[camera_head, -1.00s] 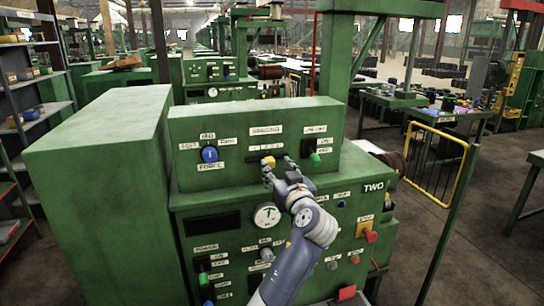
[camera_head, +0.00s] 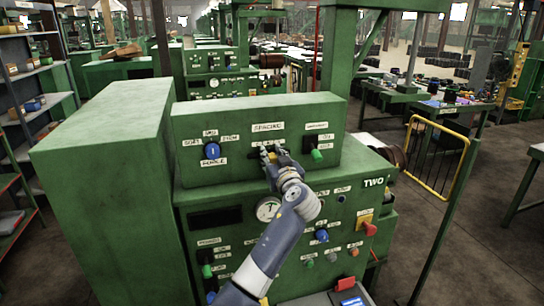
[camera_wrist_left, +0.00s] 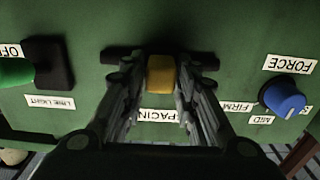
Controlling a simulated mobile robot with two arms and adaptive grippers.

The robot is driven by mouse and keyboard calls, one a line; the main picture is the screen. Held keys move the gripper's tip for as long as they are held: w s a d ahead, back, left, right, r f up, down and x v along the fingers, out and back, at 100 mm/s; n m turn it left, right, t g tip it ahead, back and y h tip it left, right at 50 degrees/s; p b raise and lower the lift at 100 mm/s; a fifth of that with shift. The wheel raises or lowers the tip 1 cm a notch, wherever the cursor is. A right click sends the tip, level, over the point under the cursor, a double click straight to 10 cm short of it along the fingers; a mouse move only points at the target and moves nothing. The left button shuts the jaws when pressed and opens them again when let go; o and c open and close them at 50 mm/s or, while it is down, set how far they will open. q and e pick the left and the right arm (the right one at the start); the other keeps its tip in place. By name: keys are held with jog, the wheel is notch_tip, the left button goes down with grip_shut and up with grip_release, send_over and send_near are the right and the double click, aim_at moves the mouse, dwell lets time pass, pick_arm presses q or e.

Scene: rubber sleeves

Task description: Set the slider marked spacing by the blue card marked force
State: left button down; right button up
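The spacing slider is a dark slot with a yellow knob (camera_wrist_left: 161,73) under the "SPACING" label (camera_head: 268,127) on the green machine's upper panel. My left gripper (camera_head: 270,150) is at the slider. In the left wrist view its fingers stand close on both sides of the yellow knob, near the middle of the slot. In the head view the fingers hide the knob. The blue dial (camera_head: 211,150) marked "FORCE" is left of the slider; it also shows in the left wrist view (camera_wrist_left: 284,98). A small bright blue card-like patch (camera_head: 352,302) is cut by the bottom edge; its writing is unreadable.
A green knob (camera_head: 316,155) on a dark base is right of the slider. Below are a round gauge (camera_head: 268,208), a blue knob (camera_head: 321,236) and a red button (camera_head: 370,229). A tall green cabinet (camera_head: 100,180) stands at the left. A yellow rail (camera_head: 458,170) is at the right.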

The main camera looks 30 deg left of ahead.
aim_at(256, 152)
pick_arm(q)
jog(key=shift+s+a+f+b, duration=0.1)
jog(key=shift+s+a+b, duration=0.25)
jog(key=shift+s+a, duration=1.05)
jog(key=shift+d, duration=0.15)
pick_arm(e)
jog(key=shift+s+d+f, duration=0.1)
jog(key=shift+d+f, duration=0.25)
jog(key=shift+d, duration=0.1)
pick_arm(q)
jog(key=c, duration=1.5)
grip_release()
jog(key=shift+o, duration=0.5)
jog(key=shift+s, duration=0.2)
pick_arm(e)
jog(key=shift+a, duration=0.1)
jog(key=shift+a, duration=0.2)
pick_arm(q)
jog(key=shift+d, duration=0.25)
jog(key=v, duration=1.1)
jog(key=shift+s, duration=0.3)
pick_arm(e)
jog(key=shift+d, duration=0.1)
